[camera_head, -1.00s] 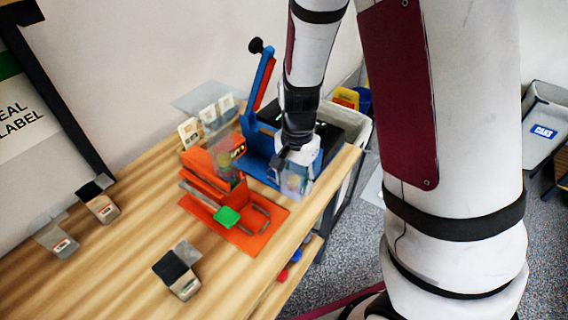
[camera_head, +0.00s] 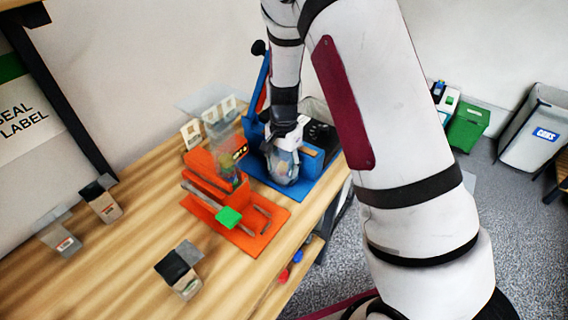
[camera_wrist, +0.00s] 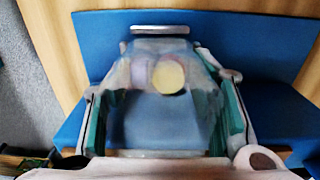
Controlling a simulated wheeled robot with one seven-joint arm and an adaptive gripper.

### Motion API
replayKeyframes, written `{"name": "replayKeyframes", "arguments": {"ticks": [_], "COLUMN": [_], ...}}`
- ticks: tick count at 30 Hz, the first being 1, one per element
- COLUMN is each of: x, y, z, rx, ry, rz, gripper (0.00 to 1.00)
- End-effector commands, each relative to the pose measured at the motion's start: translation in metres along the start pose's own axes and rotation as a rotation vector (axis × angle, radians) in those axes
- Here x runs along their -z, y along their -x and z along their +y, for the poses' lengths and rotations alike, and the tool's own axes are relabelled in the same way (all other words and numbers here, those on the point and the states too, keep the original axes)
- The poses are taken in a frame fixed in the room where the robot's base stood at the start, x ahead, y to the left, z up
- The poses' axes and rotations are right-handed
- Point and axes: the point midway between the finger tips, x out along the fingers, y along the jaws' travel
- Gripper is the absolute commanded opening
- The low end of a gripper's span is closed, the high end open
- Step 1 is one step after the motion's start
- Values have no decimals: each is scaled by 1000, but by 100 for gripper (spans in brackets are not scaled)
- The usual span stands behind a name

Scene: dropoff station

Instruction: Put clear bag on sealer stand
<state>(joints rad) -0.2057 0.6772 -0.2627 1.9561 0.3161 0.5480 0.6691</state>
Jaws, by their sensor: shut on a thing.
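My gripper (camera_head: 284,150) points down over the blue stand (camera_head: 318,185) at the back right of the table, shut on a clear bag (camera_head: 281,168). In the wrist view the clear bag (camera_wrist: 160,75) lies between my gripper's green-padded fingers (camera_wrist: 165,115), with a yellow and a pale round item inside. The blue stand (camera_wrist: 265,45) is beneath and behind it. I cannot tell whether the bag touches the stand. An orange device (camera_head: 205,170) on an orange base with a green tab stands just left. A see-through shape with coloured contents shows at its upper right.
A blue lever with a black knob (camera_head: 258,47) rises behind my gripper. Several small packs, one dark-topped (camera_head: 180,275), stand on the wooden table (camera_head: 120,245). Pale cards (camera_head: 218,110) stand at the back. A grey bin (camera_head: 535,125) stands on the floor at right.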

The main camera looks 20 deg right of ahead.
Motion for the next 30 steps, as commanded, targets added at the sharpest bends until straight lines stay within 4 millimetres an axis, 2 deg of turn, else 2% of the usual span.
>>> {"name": "replayKeyframes", "arguments": {"ticks": [8, 9, 11, 12, 23, 26, 30], "x": [0, 0, 0, 0, 0, 1, 0], "y": [-3, -3, -3, -3, 2, 12, 38], "z": [0, 0, 0, 0, 0, -1, -2], "rx": [0, 0, 0, 0, 1, 3, 6], "ry": [0, 0, 0, 0, 0, 1, 2], "rz": [0, 0, 0, 0, 1, 3, 4], "gripper": [20, 55, 69, 71, 71, 71, 71]}}
